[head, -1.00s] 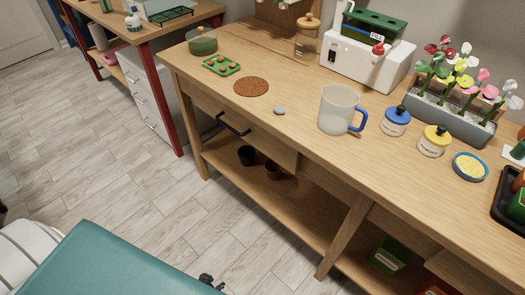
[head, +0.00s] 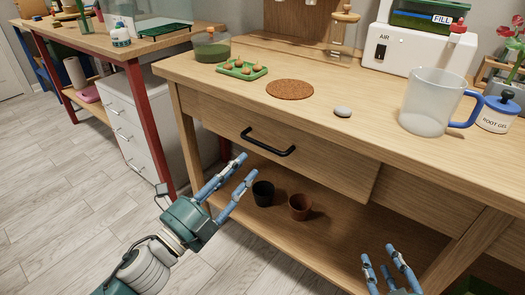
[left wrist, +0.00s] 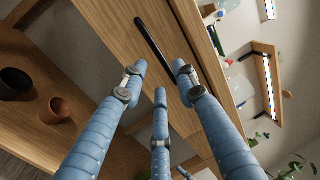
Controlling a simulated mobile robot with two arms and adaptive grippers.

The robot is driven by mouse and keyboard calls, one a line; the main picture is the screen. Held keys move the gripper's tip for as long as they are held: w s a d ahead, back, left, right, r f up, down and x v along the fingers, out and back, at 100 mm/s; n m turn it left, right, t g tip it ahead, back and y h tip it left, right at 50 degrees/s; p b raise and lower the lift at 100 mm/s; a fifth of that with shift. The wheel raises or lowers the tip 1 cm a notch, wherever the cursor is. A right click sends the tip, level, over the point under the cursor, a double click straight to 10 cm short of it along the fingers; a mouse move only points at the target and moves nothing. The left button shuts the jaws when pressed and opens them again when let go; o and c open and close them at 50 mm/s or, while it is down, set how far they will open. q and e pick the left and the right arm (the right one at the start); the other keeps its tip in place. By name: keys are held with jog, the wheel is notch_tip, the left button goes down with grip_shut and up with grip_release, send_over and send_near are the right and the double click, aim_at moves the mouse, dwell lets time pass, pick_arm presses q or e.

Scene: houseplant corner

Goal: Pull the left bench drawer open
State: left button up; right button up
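The left bench drawer (head: 300,158) has a plain wood front and looks shut. Its black bar handle (head: 267,147) is on the front, and it also shows in the left wrist view (left wrist: 153,48). My left gripper (head: 241,171) is in front of and a little below the handle, fingers spread, empty and apart from it. In the left wrist view the fingers of my left gripper (left wrist: 160,80) point toward the drawer front with the handle just beyond them. My right gripper (head: 388,253) is low at the right, fingers apart and empty.
Two small pots, one black (head: 263,193) and one brown (head: 299,207), stand on the bench's lower shelf. On the bench top are a cork mat (head: 290,88), a grey stone (head: 343,112) and a clear jug (head: 428,101). A white drawer cabinet (head: 135,121) stands at the left.

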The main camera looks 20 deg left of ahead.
pick_arm(q)
jog(key=x, duration=0.8)
jog(key=shift+w, duration=0.4)
grip_shut()
